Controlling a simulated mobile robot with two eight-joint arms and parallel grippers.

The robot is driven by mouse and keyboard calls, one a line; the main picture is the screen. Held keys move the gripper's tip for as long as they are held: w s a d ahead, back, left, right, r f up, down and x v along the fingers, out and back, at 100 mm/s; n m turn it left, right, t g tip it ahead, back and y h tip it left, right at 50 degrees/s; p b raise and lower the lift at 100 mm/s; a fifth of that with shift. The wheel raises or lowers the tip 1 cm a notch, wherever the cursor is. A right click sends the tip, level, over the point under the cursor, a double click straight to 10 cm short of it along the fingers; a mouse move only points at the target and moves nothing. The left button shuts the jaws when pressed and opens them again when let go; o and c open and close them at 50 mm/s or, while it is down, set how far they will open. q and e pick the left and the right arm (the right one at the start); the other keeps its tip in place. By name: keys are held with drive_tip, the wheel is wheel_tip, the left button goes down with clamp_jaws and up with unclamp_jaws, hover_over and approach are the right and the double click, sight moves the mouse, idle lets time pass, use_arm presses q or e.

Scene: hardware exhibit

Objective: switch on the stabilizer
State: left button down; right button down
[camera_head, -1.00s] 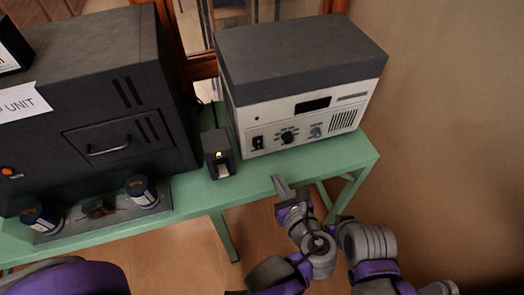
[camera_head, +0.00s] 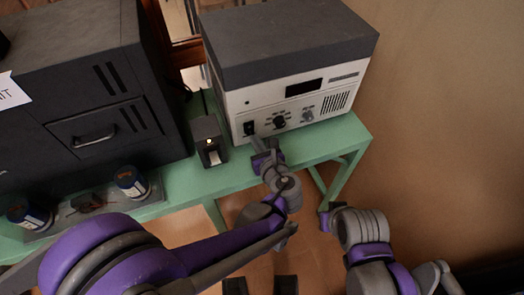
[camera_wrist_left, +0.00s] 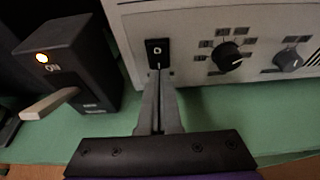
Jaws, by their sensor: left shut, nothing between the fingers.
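The stabilizer, a pale grey box with a dark top (camera_head: 290,45), stands on the green table. Its front has a dark display (camera_head: 304,87), two knobs and a black rocker switch (camera_head: 249,128) at the lower left. The rocker (camera_wrist_left: 157,49) shows an O mark in the left wrist view. My left gripper (camera_head: 258,145) is shut and empty, its tips just below the rocker. In the left wrist view, the closed fingertips (camera_wrist_left: 159,78) are at the rocker's lower edge; I cannot tell if they touch.
A small dark box (camera_head: 209,135) marked ON, with a lit orange lamp and a pale lever, stands close left of my left gripper. A large dark cabinet (camera_head: 95,120) fills the left. Two dark blue cans stand on a tray (camera_head: 62,217) in front of it.

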use_arm(q)
drive_tip(key=shift+x, duration=0.9)
drive_tip(key=shift+w+f+b, duration=0.15)
drive_tip(key=shift+f+b, duration=0.1)
drive_tip(key=shift+b, duration=0.1)
drive_tip(key=shift+r, duration=0.25)
drive_tip(key=shift+r+p, duration=0.65)
drive_tip(key=shift+r, duration=0.05)
